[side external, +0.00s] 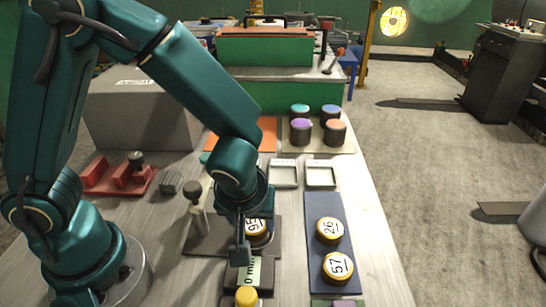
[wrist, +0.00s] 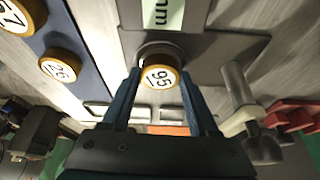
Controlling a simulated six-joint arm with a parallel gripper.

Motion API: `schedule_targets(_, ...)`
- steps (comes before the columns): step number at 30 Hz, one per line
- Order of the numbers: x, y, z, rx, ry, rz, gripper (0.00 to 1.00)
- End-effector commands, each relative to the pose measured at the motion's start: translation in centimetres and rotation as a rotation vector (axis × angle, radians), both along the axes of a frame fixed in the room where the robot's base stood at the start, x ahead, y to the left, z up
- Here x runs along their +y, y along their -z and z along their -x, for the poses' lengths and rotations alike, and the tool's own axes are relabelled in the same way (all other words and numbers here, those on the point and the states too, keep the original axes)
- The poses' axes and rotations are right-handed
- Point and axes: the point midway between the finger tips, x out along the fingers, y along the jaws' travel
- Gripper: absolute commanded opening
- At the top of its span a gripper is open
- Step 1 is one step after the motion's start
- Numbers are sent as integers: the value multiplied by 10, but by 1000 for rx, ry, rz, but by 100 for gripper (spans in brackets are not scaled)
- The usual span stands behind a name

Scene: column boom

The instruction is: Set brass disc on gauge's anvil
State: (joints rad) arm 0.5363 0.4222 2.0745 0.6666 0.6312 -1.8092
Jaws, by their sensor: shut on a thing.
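A brass disc marked 95 (wrist: 160,79) is between the two fingers of my gripper (wrist: 160,74), which is shut on its sides. The disc also shows in the side view (side external: 257,228), partly covered by my gripper (side external: 246,238). The gauge has a dark base plate (side external: 205,242), an upright post (wrist: 236,82) and a readout (side external: 262,272) with "mm" on it. A round grey anvil rim (wrist: 158,46) shows just beyond the disc in the wrist view. The disc hides most of the anvil. I cannot tell whether they touch.
Two brass discs, marked 26 (side external: 330,230) and 57 (side external: 338,266), lie on a dark blue mat (side external: 318,203) right of the gauge. Two pale square trays (side external: 321,175) lie behind. A red fixture (side external: 97,172) and a grey box (side external: 140,120) stand left.

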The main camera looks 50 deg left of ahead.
Motion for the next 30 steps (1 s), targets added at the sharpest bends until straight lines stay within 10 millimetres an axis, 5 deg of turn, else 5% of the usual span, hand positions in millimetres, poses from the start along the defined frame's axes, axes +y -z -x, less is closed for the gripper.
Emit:
schedule_targets(17,0,11,0,0,1,1,0)
schedule_targets(18,0,11,0,1,1,2,72)
schedule_targets(20,0,11,0,1,0,1,90)
schedule_targets(30,-2,-7,1,-5,-1,1,90)
